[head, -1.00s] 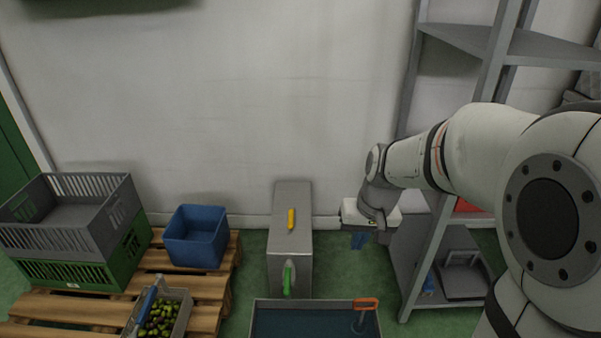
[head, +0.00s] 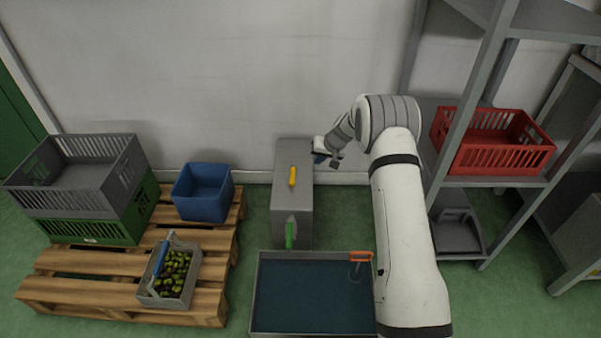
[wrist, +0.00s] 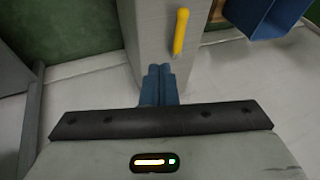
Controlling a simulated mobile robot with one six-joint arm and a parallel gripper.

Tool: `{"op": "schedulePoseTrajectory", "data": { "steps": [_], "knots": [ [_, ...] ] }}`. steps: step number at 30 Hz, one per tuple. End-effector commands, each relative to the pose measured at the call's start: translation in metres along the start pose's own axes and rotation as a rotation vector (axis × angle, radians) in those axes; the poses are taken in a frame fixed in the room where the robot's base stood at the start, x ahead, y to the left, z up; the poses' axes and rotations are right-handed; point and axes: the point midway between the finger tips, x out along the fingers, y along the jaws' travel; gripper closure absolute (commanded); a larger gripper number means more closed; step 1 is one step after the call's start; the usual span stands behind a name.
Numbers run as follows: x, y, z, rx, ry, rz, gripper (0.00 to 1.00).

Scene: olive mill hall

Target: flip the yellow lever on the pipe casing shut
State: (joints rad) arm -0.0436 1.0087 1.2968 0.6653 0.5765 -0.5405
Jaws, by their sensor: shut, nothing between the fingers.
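The yellow lever (head: 293,176) sits on top of the grey pipe casing (head: 280,212) and points lengthwise along it, towards the wall. A green lever (head: 290,234) is at the casing's near end. My gripper (head: 319,158) is beside the casing's right far side, near the wall, apart from the yellow lever. In the wrist view its blue fingers (wrist: 159,80) are together and empty, in front of the casing (wrist: 150,35). The yellow lever (wrist: 181,31) shows above and right of the fingertips there.
A blue bin (head: 203,191) and a basket of olives (head: 170,279) stand on the pallet (head: 85,264) at left, with stacked crates (head: 85,175). A dark-filled tub (head: 258,300) with an orange handle is in front. A shelf with a red crate (head: 492,158) stands right.

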Motion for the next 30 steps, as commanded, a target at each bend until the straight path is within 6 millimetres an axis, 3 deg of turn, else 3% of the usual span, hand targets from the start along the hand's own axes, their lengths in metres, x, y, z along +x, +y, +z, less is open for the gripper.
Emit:
{"op": "schedulePoseTrajectory", "data": {
  "steps": [14,30],
  "knots": [
    [0.010,0.000,0.000,-0.001,0.001,-0.001,1.00],
    [0.112,-0.004,0.002,-0.004,0.001,-0.002,1.00]
  ]
}}
